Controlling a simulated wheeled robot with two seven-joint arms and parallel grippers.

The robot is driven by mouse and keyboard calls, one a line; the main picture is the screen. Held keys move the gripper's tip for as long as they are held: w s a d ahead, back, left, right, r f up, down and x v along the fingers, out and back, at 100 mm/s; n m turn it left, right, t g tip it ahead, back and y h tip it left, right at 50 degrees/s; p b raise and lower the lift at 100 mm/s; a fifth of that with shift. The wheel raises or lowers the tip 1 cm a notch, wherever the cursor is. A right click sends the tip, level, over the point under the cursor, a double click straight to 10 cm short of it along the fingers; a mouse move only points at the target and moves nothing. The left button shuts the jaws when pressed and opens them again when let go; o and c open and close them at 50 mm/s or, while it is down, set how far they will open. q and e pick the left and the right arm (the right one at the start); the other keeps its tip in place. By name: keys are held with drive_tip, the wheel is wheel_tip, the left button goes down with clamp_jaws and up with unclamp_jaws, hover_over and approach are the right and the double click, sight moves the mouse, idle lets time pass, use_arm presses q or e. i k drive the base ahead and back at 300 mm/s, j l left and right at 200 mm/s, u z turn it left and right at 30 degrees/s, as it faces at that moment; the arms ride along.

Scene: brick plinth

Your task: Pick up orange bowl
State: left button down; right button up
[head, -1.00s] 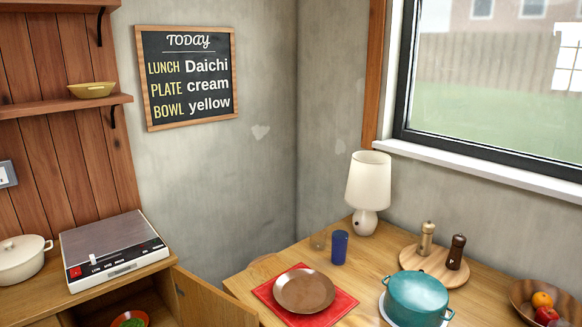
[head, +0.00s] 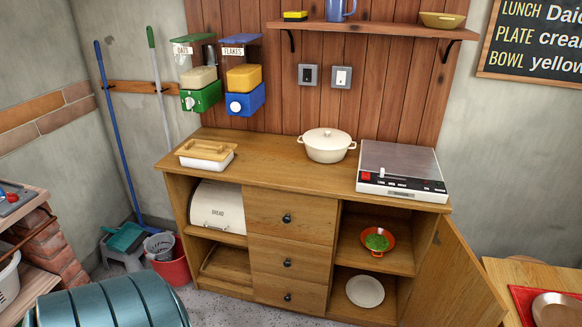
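The orange bowl (head: 376,253) stands upright on the upper inside shelf (head: 349,258) of the wooden cabinet, in the right-hand compartment. Something green and leafy lies in it. The compartment's door (head: 462,275) is swung open to the right, so the bowl is in plain sight from the front. A cream plate (head: 365,291) lies on the level below the bowl. Neither of my grippers is in the head view.
The cabinet top holds a cream pot (head: 326,146), a record player (head: 402,170) and a butter dish (head: 206,154). The open door stands between the cabinet and the table (head: 502,281) at right. A ribbed teal object (head: 105,305) fills the lower left.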

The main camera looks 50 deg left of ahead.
sight(376, 240)
drive_tip(key=u, duration=1.45)
drive_tip(key=z, duration=0.3)
drive_tip(key=i+z, duration=0.2)
drive_tip(key=z, duration=0.15)
drive_tip(key=i+j+z, duration=0.1)
drive_tip(key=z, duration=0.3)
drive_tip(key=i+j+z, duration=0.35)
drive_tip(key=i+j, duration=0.85)
